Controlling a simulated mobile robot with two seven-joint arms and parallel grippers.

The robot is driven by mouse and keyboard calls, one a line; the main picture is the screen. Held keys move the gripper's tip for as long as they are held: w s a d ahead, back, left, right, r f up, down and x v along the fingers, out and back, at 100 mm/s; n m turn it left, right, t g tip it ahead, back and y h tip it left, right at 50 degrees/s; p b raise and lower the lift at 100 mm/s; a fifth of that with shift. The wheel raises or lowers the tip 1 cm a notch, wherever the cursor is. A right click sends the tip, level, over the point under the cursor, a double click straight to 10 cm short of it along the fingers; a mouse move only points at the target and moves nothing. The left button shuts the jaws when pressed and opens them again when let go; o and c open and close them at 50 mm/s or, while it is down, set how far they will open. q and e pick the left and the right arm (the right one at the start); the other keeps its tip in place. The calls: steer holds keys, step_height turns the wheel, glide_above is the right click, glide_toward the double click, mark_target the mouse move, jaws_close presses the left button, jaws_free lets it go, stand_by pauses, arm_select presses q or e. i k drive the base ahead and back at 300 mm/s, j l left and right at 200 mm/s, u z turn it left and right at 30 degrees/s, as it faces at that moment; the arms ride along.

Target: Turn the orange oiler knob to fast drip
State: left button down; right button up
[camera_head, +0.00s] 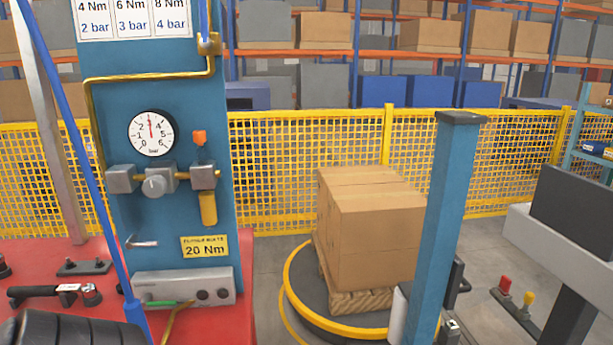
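The orange oiler knob (199,137) sits on top of the oiler block (203,176), at the right end of the air unit on the blue panel (190,105). The knob is small here, and I cannot read a drip mark on it. The oiler's amber bowl (208,208) hangs below the block. Left of the oiler are a grey regulator with a round knob (155,186) and another grey block (122,179). Neither of my grippers shows in the head view.
A round gauge (150,132) has its red needle pointing straight up. A yellow 20 Nm label (204,247) and a grey box (184,288) are below. Tools lie on the red bench (60,255). Boxes (375,235) stand on a pallet right of the panel. A yellow fence (300,160) runs behind.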

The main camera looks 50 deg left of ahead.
mark_target(199, 137)
steer(key=u, duration=2.4)
